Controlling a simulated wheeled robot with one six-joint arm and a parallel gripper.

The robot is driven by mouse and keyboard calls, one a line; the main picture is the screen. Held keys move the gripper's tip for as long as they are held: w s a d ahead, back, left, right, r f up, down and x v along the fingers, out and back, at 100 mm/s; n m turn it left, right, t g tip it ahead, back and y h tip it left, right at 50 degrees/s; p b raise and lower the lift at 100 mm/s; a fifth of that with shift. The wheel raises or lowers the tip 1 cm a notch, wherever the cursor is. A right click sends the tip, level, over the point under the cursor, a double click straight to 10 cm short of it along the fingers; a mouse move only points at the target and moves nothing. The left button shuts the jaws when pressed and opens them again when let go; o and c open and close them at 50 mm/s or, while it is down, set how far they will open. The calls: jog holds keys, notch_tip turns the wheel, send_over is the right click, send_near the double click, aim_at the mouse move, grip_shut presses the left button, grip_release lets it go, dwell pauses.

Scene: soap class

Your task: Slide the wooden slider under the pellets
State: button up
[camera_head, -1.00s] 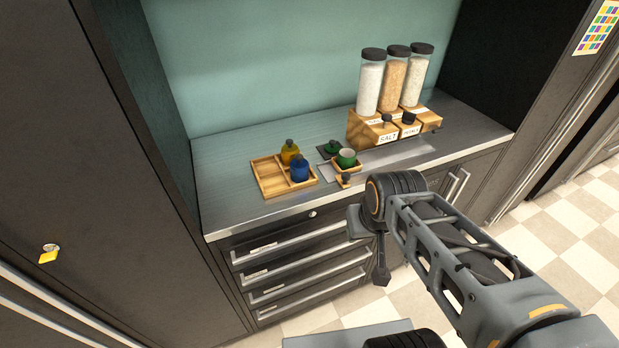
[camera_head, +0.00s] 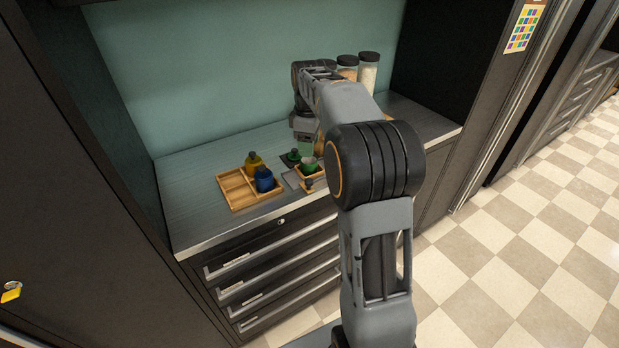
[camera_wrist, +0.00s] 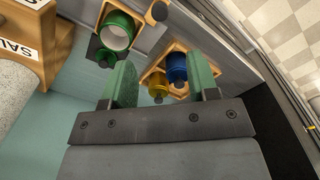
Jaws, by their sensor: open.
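The wooden slider (camera_head: 308,187) is a small square holder with a round knob at its front, carrying a green cup (camera_head: 308,164). It sits on the counter right of the wooden tray. In the wrist view the slider (camera_wrist: 141,19) and green cup (camera_wrist: 116,40) are at upper left. My gripper (camera_wrist: 161,66) has two green fingers spread apart with nothing between them. In the head view the gripper hangs above and behind the cup, partly hidden by my arm. The pellet jars (camera_head: 368,74) stand behind my arm, and their wooden base (camera_wrist: 28,25) shows at the wrist view's left edge.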

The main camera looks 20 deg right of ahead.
aim_at(309, 180)
notch_tip(309, 180, down, 13)
jog(key=shift+r, duration=0.1)
dwell(0.4)
jog(key=shift+c, duration=0.3)
grip_shut()
